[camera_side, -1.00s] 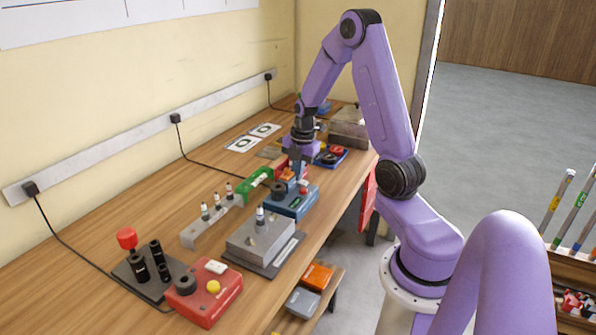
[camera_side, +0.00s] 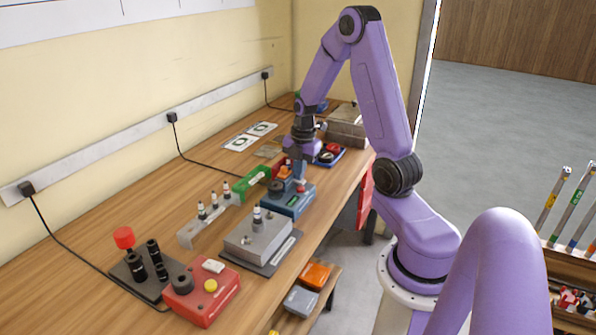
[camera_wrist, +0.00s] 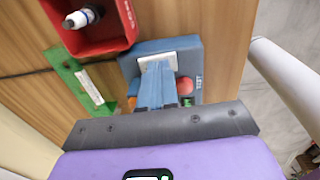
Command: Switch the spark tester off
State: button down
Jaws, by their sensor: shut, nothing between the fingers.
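The blue box (camera_side: 287,202), which I take to be the spark tester, sits on the bench under my gripper (camera_wrist: 158,66). It has a black round socket (camera_side: 276,187), an orange part (camera_side: 284,173) and a red button (camera_side: 302,187). In the wrist view the red button (camera_wrist: 185,86) is right of my fingers and the orange part (camera_wrist: 132,96) is left. My blue fingers are shut and empty, with tips over a white plate (camera_wrist: 172,58) on the box's far part. I cannot tell if they touch it. The gripper hides part of the box top.
A green holder (camera_side: 252,182) stands left of the box. A grey metal block (camera_side: 258,238) and a red box with a yellow button (camera_side: 203,293) are nearer. A red bin (camera_wrist: 110,42) holding a plug lies beyond. The bench edge is to the right.

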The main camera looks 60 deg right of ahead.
jog(key=shift+r, duration=0.15)
notch_tip(320, 180, up, 14)
jog(key=s, duration=0.2)
dwell(0.4)
jog(key=shift+w+f, duration=0.15)
jog(key=shift+f, duration=0.05)
jog(key=shift+w+t, duration=0.3)
jog(key=shift+w, duration=0.25)
send_near(304, 182)
jog(key=w+f, duration=0.1)
jog(key=f, duration=0.1)
jog(key=w+f, duration=0.3)
jog(key=f, duration=0.1)
jog(key=shift+w+f, duration=0.15)
